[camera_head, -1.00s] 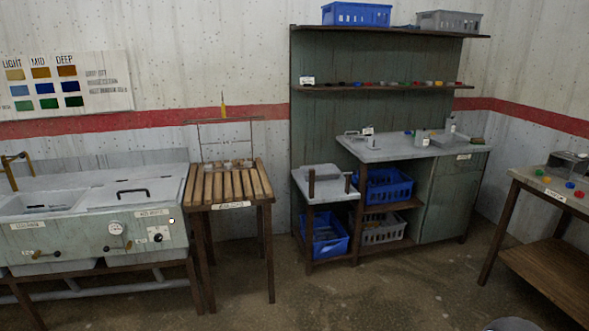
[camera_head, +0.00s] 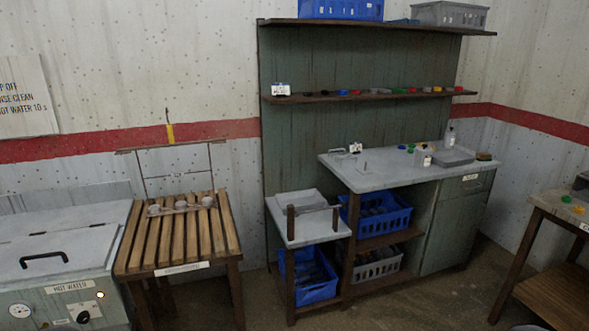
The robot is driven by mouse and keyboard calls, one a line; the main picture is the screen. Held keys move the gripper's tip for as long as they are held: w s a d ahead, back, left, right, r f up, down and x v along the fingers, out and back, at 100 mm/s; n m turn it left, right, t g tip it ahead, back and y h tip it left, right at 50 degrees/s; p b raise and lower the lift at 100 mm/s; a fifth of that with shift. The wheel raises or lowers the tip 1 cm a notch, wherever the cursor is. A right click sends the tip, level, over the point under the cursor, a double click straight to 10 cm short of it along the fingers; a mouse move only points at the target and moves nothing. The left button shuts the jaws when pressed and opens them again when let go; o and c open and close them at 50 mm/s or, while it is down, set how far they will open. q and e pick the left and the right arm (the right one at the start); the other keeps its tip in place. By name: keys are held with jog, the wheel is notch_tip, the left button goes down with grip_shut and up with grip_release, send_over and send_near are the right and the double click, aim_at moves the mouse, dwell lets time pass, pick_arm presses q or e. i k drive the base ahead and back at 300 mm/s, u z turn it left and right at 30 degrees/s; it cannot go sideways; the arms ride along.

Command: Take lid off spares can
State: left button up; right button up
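I cannot pick out the spares can or its lid for certain. A small pale container (camera_head: 424,157) stands on the grey worktop (camera_head: 385,176) of the green bench, too small to read. A white bottle (camera_head: 450,137) stands behind it, beside a shallow grey tray (camera_head: 453,157). Several small coloured pieces (camera_head: 411,148) lie nearby. Neither of my grippers is in view.
A slatted wooden table (camera_head: 180,236) holds small cups under a thin wire frame. A lidded grey unit (camera_head: 60,240) is at left. Blue crates (camera_head: 380,217) and a grey crate (camera_head: 375,264) fill the bench shelves. Another table (camera_head: 560,208) is at right. Open floor lies in front.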

aim_at(423, 148)
jog(key=i, duration=1.1)
jog(key=u, duration=0.1)
